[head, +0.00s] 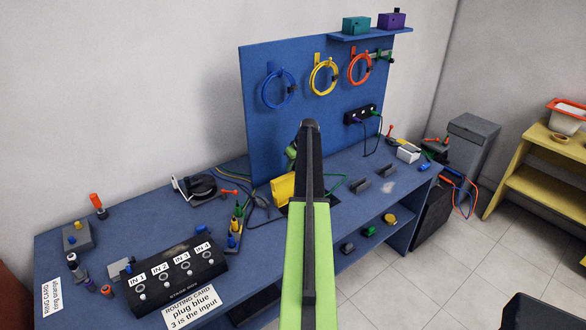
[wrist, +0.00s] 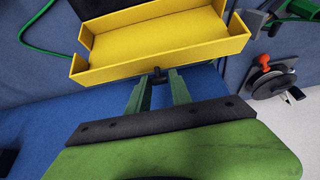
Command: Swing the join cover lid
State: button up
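The yellow cover lid (head: 283,188) stands up from the blue bench, close to the pegboard and left of my arm. In the wrist view the lid (wrist: 150,42) is a shallow yellow tray shape with raised walls, its inside facing the camera. A small dark knob (wrist: 158,76) sits at its near edge. My gripper (wrist: 161,82) is open, its two green fingers apart, with the knob seen between or just beyond the tips. I cannot tell whether either finger touches it. In the head view my arm hides the gripper and part of the lid's surroundings.
A black box (head: 178,272) marked IN 1 to IN 4 lies at the front left. The blue pegboard (head: 262,135) with coiled cables rises behind. A green cable (wrist: 38,28) runs beside the lid. A reel with an orange knob (wrist: 264,72) is at the right.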

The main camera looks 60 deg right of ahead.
jog(key=shift+r, duration=0.1)
grip_shut()
jog(key=s, duration=0.1)
jog(key=s+a+r+p, duration=0.1)
jog(key=s, duration=0.2)
jog(key=shift+a+r, duration=0.15)
jog(key=shift+a, duration=0.05)
jog(key=shift+s+a, duration=0.25)
jog(key=shift+s, duration=0.4)
jog(key=shift+s+a, duration=0.2)
jog(key=shift+s, duration=0.4)
jog(key=shift+s+a, duration=0.25)
jog(key=shift+s, duration=0.5)
jog(key=shift+s+a+f+b, duration=0.15)
jog(key=shift+s+a+f, duration=0.1)
jog(key=shift+s, duration=0.35)
jog(key=shift+s+a+f+b, duration=0.2)
jog(key=shift+s, duration=0.4)
jog(key=shift+s+a+f+b, duration=0.15)
jog(key=shift+s+a+f, duration=0.1)
jog(key=shift+s, duration=0.35)
